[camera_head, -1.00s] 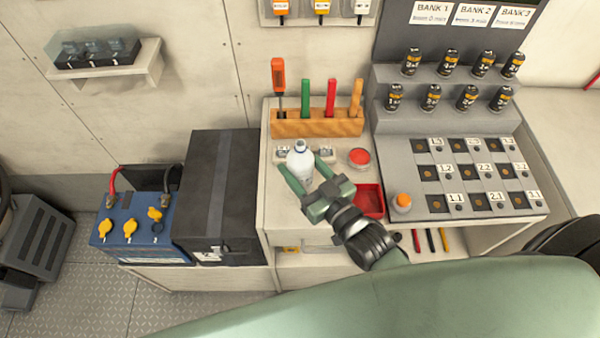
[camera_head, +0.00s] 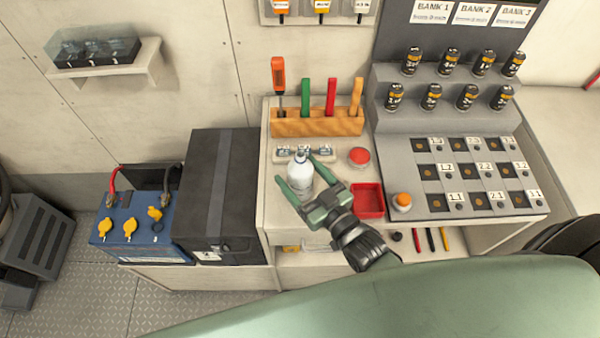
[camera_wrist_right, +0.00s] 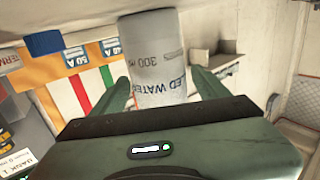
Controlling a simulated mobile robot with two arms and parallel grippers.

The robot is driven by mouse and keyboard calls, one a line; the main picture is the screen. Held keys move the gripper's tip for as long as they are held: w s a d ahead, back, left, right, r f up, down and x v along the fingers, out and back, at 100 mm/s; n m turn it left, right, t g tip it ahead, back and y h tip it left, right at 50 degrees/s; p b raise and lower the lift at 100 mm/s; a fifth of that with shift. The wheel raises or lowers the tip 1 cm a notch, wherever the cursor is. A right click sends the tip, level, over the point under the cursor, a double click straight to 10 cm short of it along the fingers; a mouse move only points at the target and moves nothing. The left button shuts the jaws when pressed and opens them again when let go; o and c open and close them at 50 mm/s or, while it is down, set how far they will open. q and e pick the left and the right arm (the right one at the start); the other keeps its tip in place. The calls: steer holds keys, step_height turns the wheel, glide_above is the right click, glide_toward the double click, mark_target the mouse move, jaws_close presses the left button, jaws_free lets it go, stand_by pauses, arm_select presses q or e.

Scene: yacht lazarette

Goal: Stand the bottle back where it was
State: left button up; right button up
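The white bottle (camera_head: 301,180) stands upright on the pale worktop, left of the red tray and in front of the small terminal strip. My right gripper (camera_head: 298,170) is open, with one finger on each side of the bottle. My left gripper is not in view.
A wooden rack (camera_head: 318,123) with a screwdriver and coloured handles stands behind. A black case (camera_head: 215,190) adjoins the left side.

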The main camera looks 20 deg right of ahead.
steer(key=shift+r, duration=0.2)
steer(key=b+v, duration=0.2)
steer(key=v, duration=0.8)
steer(key=shift+s+f, duration=0.15)
steer(key=shift+s, duration=0.2)
steer(key=shift+s+d, duration=0.3)
steer(key=shift+s, duration=0.35)
